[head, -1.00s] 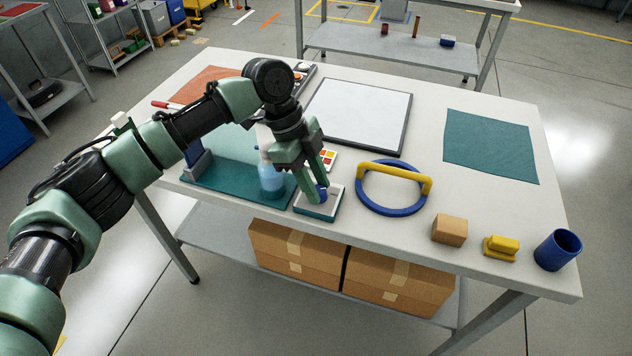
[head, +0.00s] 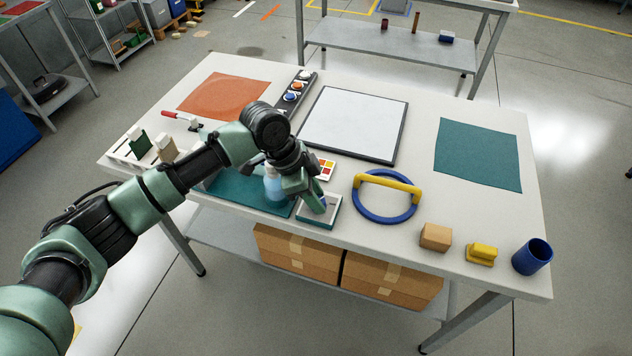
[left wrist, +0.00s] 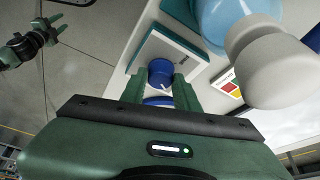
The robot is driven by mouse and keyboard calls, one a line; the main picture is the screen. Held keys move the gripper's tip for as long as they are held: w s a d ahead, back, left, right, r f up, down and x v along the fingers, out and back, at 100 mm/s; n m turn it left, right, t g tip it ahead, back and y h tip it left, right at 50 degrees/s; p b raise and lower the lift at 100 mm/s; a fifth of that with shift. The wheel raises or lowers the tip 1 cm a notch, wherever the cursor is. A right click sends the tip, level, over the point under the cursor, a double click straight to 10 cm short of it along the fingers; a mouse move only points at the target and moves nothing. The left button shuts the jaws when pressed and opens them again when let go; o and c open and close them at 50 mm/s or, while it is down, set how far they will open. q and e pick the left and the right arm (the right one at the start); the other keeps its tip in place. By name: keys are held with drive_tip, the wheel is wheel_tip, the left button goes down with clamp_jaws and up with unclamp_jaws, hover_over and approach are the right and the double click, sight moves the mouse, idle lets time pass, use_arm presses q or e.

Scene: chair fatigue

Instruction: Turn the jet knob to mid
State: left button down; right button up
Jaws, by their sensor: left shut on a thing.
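The blue jet knob (left wrist: 160,72) with a white pointer mark sits on a white-topped box with a teal base (left wrist: 150,48). My left gripper (left wrist: 158,90) is shut on the knob, one green finger on each side. In the head view the box (head: 318,222) is near the table's front edge, and my left gripper (head: 314,203) reaches down onto it, hiding most of the knob. Its scale marks are not readable. My right gripper (left wrist: 55,24) shows small and dark in the wrist view's upper left corner, away from the table; its jaws are unclear.
A light blue bottle (head: 273,187) stands close left of the box on a teal mat (head: 235,193). A card with coloured squares (head: 325,169) lies behind. A blue ring with a yellow handle (head: 388,182) is to the right, then a wooden block (head: 435,237).

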use_arm(q)
drive_tip(key=n+p, duration=0.1)
drive_tip(key=n+t+p, duration=0.1)
drive_tip(key=p, duration=0.1)
drive_tip(key=n+p, duration=0.2)
drive_tip(key=shift+s+d+r, duration=0.1)
drive_tip(key=shift+s+r, duration=0.05)
drive_tip(key=shift+r, duration=0.15)
drive_tip(key=shift+f+n+t+y+p, duration=0.15)
drive_tip(key=shift+n+t+y+p, duration=0.35)
drive_tip(key=shift+n+p, duration=0.65)
drive_tip(key=c, duration=1.1)
unclamp_jaws()
drive_tip(key=shift+f, duration=0.1)
drive_tip(key=shift+o, duration=0.2)
drive_tip(key=b+v, duration=0.1)
drive_tip(key=v, duration=0.6)
drive_tip(key=shift+r, duration=0.35)
drive_tip(key=shift+s, duration=0.15)
